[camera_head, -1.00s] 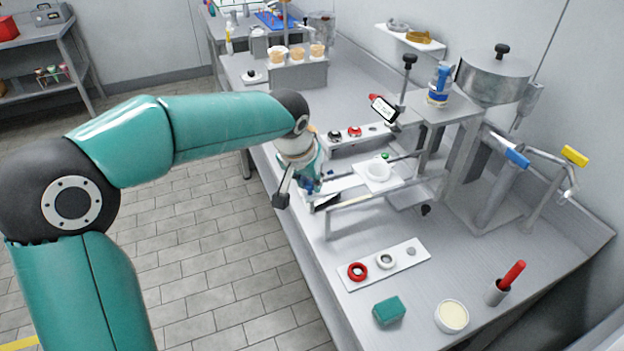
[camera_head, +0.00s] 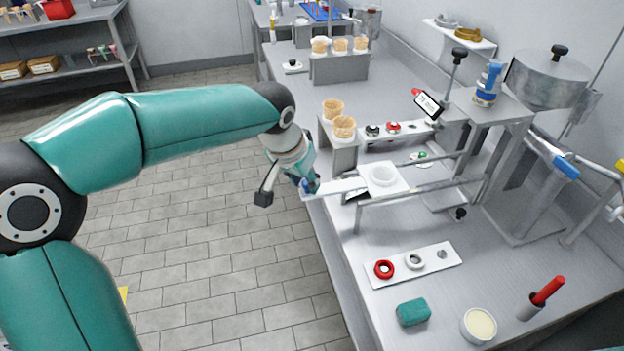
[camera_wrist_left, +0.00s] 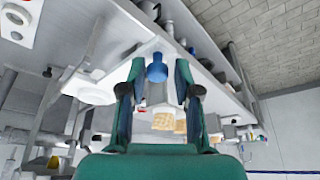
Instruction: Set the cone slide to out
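The cone slide is a white plate (camera_head: 398,183) with a round white ring on it. It rides on grey rails, and its white bar (camera_head: 342,186) reaches left over the counter's edge. A blue knob (camera_head: 309,186) is at the bar's outer end; it also shows in the left wrist view (camera_wrist_left: 157,70). My left gripper (camera_head: 304,180) is at this knob. In the left wrist view its fingers (camera_wrist_left: 160,68) stand apart on either side of the knob, with a gap visible at the right finger. My right gripper is not in view.
Cones stand in a grey holder (camera_head: 345,155) behind the slide, with more in a rack (camera_head: 338,70) farther back. A white strip with rings (camera_head: 440,258), a green sponge (camera_head: 413,312) and a bowl (camera_head: 479,325) lie in front. The floor left of the counter is clear.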

